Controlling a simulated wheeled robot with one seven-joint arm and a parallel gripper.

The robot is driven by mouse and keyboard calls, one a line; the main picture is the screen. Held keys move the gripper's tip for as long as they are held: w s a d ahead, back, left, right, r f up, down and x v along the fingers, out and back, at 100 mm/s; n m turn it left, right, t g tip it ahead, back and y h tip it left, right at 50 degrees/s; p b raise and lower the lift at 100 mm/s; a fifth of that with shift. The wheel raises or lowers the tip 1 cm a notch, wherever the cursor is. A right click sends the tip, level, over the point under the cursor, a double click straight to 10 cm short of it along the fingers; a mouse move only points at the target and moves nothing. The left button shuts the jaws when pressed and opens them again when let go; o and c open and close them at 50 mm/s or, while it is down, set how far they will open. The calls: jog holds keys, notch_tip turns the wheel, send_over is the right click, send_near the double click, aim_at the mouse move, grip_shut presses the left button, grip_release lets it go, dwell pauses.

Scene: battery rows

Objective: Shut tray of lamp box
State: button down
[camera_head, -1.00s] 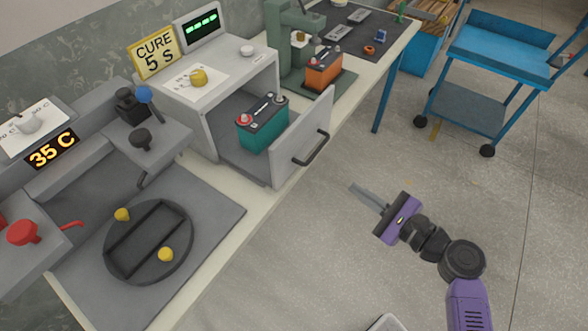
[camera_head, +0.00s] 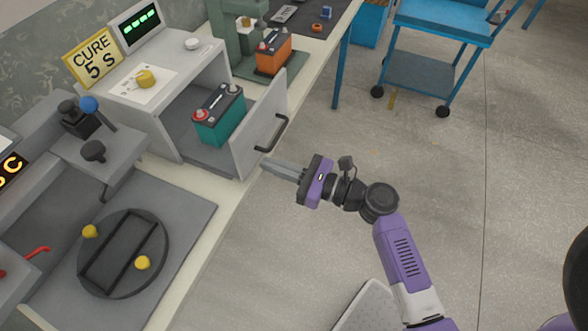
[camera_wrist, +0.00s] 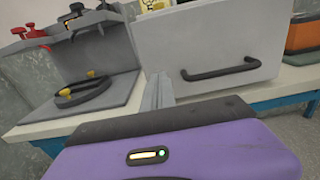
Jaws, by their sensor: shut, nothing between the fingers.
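The lamp box (camera_head: 160,118) is a grey box on the bench with a "CURE 5 S" sign and a green-lit display. Its tray (camera_head: 262,122) is pulled out, with a tall front panel and a dark bar handle (camera_head: 271,134). A teal battery (camera_head: 220,116) with red and grey terminals stands in the tray. In the wrist view the tray's front panel (camera_wrist: 215,50) faces me, with its handle (camera_wrist: 222,70) to the right of my fingers. My gripper (camera_head: 265,166) is shut and empty, in front of the panel's lower part. Whether the fingertips touch it is unclear.
A round dark fixture with yellow knobs (camera_head: 124,253) lies on the bench to the left. An orange battery (camera_head: 273,53) sits in a green press behind the tray. A blue cart (camera_head: 440,45) stands at the back right. The floor between is open.

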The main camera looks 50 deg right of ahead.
aim_at(246, 156)
jog(key=shift+x, duration=1.95)
jog(key=x, duration=1.9)
jog(key=shift+f, duration=0.15)
jog(key=shift+w+a+r, duration=0.1)
jog(key=shift+w+r, duration=0.15)
jog(key=shift+s+f, duration=0.15)
jog(key=shift+s, duration=0.35)
jog(key=v, duration=0.7)
